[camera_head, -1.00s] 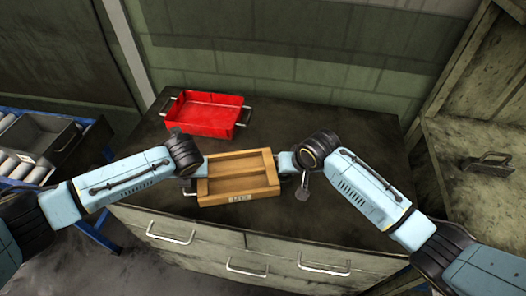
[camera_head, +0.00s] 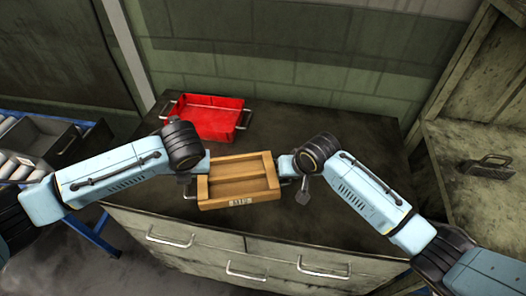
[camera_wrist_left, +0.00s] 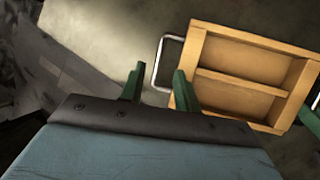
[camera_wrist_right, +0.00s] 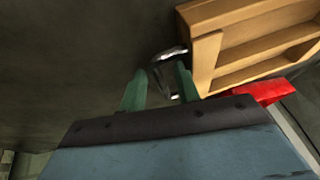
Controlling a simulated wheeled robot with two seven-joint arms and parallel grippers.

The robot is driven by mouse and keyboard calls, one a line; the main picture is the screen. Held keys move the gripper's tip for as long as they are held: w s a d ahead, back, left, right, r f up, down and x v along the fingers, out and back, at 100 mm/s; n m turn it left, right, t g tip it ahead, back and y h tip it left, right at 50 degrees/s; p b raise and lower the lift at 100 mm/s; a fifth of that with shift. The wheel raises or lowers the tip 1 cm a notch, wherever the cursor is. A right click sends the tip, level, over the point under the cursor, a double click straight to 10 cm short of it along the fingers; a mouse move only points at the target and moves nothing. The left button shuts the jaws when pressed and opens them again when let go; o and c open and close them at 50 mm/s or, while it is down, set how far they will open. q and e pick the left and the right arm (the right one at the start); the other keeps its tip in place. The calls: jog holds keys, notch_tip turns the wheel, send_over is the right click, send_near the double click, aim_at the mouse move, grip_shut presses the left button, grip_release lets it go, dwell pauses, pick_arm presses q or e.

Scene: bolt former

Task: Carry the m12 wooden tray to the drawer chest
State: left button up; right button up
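The wooden tray (camera_head: 240,201), a light box with two long compartments and a label on its front, is over the dark top of the drawer chest (camera_head: 330,220). It appears level and empty. My left gripper (camera_wrist_left: 159,70) is open at the tray's left metal handle (camera_wrist_left: 157,62), whose outer bar shows between the green fingers. My right gripper (camera_wrist_right: 160,76) is open at the tray's other metal handle (camera_wrist_right: 172,54), which shows between and beyond its fingertips. I cannot tell whether any finger touches a handle. In the head view my wrists partly hide both handles.
A red metal bin (camera_head: 215,122) with handles stands behind the tray, near the wall. A blue-framed rack (camera_head: 92,232) with grey bins is at the left. A worn cabinet (camera_head: 470,190) with a dark metal handle stands at the right. The chest's right top is clear.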

pick_arm(q)
jog(key=v, duration=0.4)
jog(key=shift+r, duration=0.1)
pick_arm(e)
jog(key=v, duration=1.2)
